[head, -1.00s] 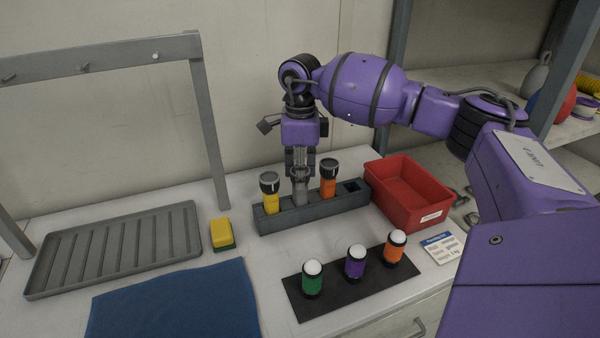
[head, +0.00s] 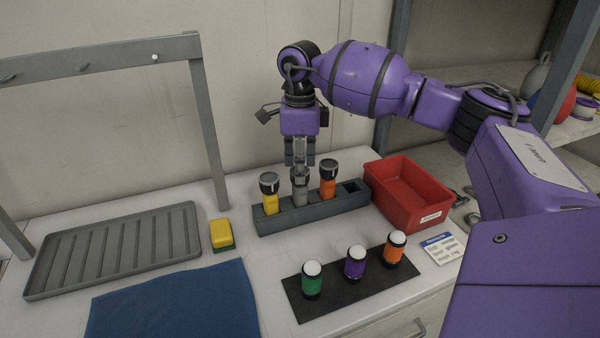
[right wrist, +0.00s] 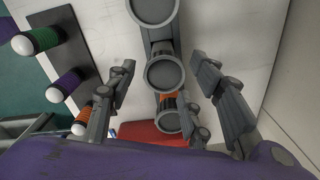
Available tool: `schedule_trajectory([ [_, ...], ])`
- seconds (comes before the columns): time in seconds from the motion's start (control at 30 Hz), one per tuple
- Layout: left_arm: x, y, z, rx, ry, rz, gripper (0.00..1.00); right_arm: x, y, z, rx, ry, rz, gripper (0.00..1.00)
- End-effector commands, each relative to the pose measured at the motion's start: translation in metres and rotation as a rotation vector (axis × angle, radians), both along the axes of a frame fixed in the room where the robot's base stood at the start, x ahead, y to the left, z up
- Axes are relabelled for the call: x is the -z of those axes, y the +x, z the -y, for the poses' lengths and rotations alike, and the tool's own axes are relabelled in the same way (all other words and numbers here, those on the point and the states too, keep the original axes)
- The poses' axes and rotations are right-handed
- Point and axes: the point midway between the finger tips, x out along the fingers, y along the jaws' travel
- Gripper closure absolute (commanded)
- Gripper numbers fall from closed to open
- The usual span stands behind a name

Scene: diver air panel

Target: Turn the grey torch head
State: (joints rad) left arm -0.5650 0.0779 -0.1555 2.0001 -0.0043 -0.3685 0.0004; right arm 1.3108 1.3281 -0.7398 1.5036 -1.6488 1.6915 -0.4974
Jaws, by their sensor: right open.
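The grey torch (head: 300,188) stands upright in the dark rack (head: 328,208), between the yellow torch (head: 270,193) and the orange torch (head: 328,179). My right gripper (head: 300,162) is above the grey torch, pointing down, with its fingertips near the top of the head. In the right wrist view, the grey torch's round head (right wrist: 165,74) lies between the two spread fingers of my right gripper (right wrist: 170,90), with a gap on both sides. My left gripper is not in view.
A red bin (head: 408,195) stands right of the rack. In front, green, purple and orange white-topped cylinders stand on a dark mat (head: 336,298). A ribbed tray (head: 115,250), a yellow sponge (head: 221,232) and a blue cloth (head: 175,305) lie to the left.

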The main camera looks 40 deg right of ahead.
Motion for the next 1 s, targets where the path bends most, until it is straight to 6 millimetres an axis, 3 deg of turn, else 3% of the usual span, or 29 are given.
schedule_trajectory([
  [0.2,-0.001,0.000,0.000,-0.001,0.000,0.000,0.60,-0.050,0.001,0.000,0.000,0.000,0.004,0.53],
  [0.4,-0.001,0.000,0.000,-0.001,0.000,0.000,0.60,-0.081,0.000,0.000,0.000,-0.001,0.002,0.53],
  [0.6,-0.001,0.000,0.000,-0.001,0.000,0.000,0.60,-0.093,0.000,0.000,0.000,-0.001,-0.001,0.53],
  [1.0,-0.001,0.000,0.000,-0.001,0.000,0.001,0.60,-0.093,0.000,0.000,0.000,-0.001,-0.001,0.53],
])
